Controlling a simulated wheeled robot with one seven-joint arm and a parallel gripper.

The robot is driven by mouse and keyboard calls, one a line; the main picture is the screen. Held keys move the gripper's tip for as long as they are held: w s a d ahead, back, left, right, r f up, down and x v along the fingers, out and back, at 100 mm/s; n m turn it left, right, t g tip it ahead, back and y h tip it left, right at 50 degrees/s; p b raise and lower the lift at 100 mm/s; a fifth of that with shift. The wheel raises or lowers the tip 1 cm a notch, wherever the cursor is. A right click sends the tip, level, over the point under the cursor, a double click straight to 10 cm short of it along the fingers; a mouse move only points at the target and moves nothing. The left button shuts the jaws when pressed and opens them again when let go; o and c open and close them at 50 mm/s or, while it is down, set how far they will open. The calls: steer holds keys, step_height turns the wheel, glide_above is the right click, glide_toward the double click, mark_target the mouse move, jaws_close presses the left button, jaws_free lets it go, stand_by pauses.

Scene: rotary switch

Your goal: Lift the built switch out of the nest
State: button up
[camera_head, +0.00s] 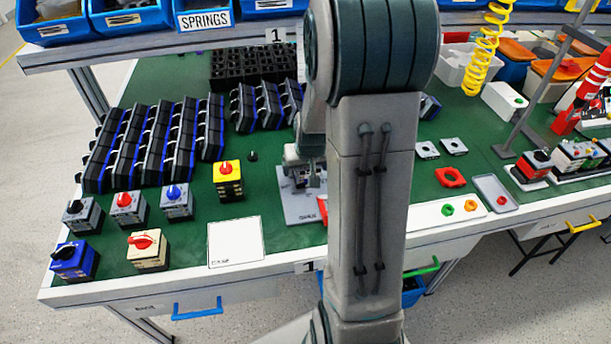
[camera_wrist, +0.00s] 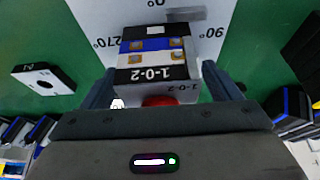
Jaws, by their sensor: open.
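The built switch (camera_wrist: 155,58) is in the wrist view, a block with grey, blue and black bands, brass-coloured terminals and "1-0-2" labels. A red part (camera_wrist: 160,101) shows at its near end, partly hidden by my gripper body. The switch stands over a pale plate (camera_wrist: 95,18) with degree marks; the nest itself is hidden beneath it. My gripper (camera_wrist: 157,72) is open, with one finger on each side of the switch; I cannot tell whether they touch it. In the head view my gripper (camera_head: 303,160) is over the grey plate (camera_head: 300,208), and my arm hides much of the switch.
Left of the plate stand a yellow switch with a red knob (camera_head: 228,180) and several other switches. A white square card (camera_head: 235,242) lies near the front edge. Rows of black and blue blocks (camera_head: 150,140) fill the back left. A red ring (camera_head: 450,177) lies right of my arm.

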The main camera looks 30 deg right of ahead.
steer(key=c, duration=1.1)
steer(key=shift+r, duration=0.1)
